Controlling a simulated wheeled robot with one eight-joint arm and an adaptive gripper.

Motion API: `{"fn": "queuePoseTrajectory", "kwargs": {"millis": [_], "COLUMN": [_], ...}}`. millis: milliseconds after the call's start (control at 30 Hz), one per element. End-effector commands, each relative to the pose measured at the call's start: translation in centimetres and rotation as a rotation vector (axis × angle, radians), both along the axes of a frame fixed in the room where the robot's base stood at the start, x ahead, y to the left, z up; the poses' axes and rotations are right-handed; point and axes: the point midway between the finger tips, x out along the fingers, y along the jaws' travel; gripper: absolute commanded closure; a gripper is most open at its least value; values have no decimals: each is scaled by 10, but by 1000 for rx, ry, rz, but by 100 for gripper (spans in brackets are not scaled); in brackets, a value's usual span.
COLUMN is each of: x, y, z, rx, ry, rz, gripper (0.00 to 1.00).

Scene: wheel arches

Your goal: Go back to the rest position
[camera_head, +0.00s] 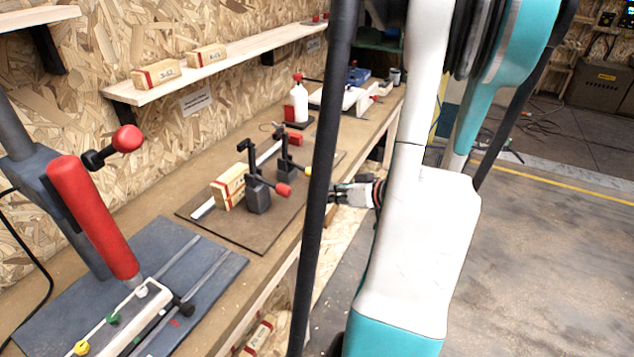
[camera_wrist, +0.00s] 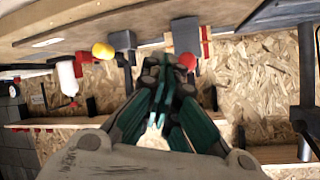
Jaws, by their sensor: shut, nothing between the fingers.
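My gripper (camera_head: 343,193) shows in the head view beyond the black upright bar, just off the bench's front edge. It points left toward the dark fixture board and holds nothing. In the wrist view my gripper (camera_wrist: 165,75) has its fingers together with nothing between them. My white and teal arm fills the right middle of the head view and hides part of the bench front.
A red-handled press (camera_head: 95,215) stands nearest. A shelf (camera_head: 225,62) holds blocks. Open floor (camera_head: 545,255) lies to the right.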

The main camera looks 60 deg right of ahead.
Motion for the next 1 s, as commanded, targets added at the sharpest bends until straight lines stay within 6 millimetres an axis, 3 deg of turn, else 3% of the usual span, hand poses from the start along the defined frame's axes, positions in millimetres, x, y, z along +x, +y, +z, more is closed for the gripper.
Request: {"fn": "queuePoseTrajectory", "kwargs": {"millis": [200, 800, 1000], "x": [-10, -10, 12], "y": [1, 1, 16], "z": [-4, -4, 6], "rx": [1, 0, 23], "ry": [0, 0, 49], "rz": [0, 0, 29], "gripper": [100, 100, 100]}}
